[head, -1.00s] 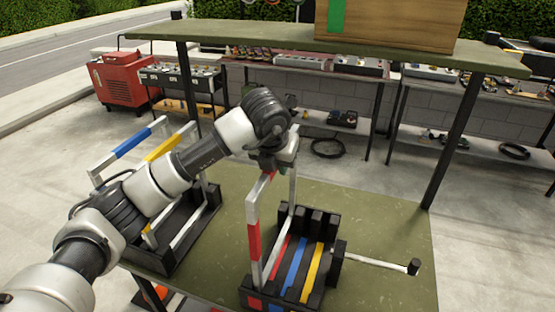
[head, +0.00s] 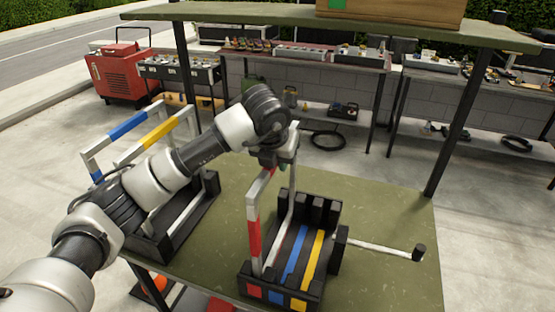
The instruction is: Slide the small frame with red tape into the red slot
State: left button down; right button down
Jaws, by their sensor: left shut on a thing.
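The small frame with red tape (head: 255,236) is white, with a red band on its near post. It stands roughly upright over the left side of the black slotted rack (head: 329,258). My left gripper (head: 274,163) is shut on its top bar. The red slot, marked by a red square (head: 253,290) on the rack's front, is leftmost, beside the blue and yellow slots. The frame's lower end is at the red slot, behind the front edge. I cannot tell whether it is fully seated. My right gripper is not in view.
Frames with blue tape (head: 127,127) and yellow tape (head: 158,134) stand in another black holder (head: 150,250) at left, partly behind my arm. A white rod (head: 380,248) sticks out right of the rack. The green table (head: 390,225) is clear at right. A shelf (head: 330,36) spans above.

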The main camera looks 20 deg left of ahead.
pick_arm(q)
jog(key=shift+f, duration=0.1)
dwell(0.4)
jog(key=c, duration=1)
grip_release()
jog(key=shift+o, duration=0.2)
jog(key=shift+f, duration=0.1)
jog(key=shift+s+b, duration=0.1)
jog(key=shift+b, duration=0.2)
